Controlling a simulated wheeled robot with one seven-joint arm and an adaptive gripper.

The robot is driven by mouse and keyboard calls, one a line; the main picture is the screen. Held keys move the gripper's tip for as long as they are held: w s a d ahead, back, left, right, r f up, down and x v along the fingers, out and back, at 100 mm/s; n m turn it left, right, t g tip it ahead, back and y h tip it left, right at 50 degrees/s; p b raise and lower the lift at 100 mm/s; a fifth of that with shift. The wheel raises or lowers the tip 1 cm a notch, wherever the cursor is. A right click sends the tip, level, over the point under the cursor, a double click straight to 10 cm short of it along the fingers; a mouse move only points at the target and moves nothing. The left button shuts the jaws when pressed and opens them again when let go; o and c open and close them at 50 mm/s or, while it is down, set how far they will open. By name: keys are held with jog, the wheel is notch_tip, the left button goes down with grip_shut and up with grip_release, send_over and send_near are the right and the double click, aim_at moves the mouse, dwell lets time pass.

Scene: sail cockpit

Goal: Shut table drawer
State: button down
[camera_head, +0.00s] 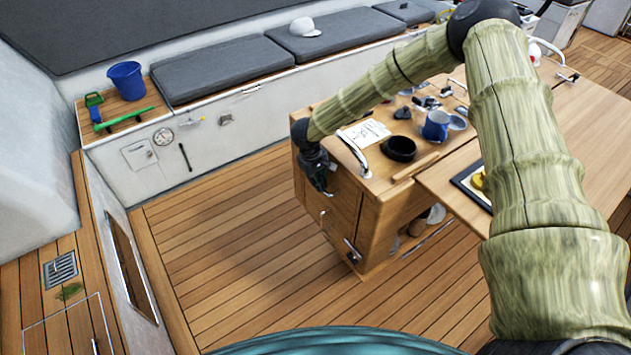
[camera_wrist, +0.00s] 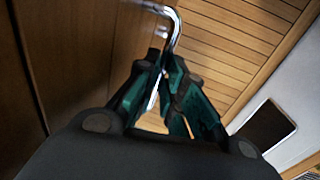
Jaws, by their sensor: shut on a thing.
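The wooden table (camera_head: 369,240) stands right of centre in the head view. My gripper (camera_head: 320,183) is at the table's left end, just below the top edge. In the wrist view my gripper (camera_wrist: 166,88) has its dark green fingers closed around a bent chrome handle (camera_wrist: 172,25). The handle runs out from the brown wooden face (camera_wrist: 70,50) on the left and passes between the fingers. My wrist hides part of the table end, and I cannot tell how far the drawer stands out.
A mug (camera_head: 436,125), a black bowl (camera_head: 398,149) and papers (camera_head: 366,132) lie on the tabletop. A curved chrome rail (camera_head: 354,150) stands at its left edge. The plank floor (camera_head: 230,240) left of the table is clear. A cushioned bench (camera_head: 220,70) runs along the back.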

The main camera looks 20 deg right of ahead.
jog(key=shift+w+d+r, duration=0.1)
jog(key=shift+w+d, duration=0.05)
jog(key=shift+d, duration=0.15)
jog(key=c, duration=1.5)
grip_release()
jog(key=shift+d, duration=0.1)
jog(key=shift+a+r, duration=0.25)
jog(key=shift+r, duration=0.2)
jog(key=r, duration=0.3)
jog(key=a+r, duration=0.1)
jog(key=r, duration=0.3)
jog(key=a+r, duration=0.1)
jog(key=r, duration=0.2)
jog(key=shift+s+r, duration=0.4)
jog(key=shift+d+f, duration=0.1)
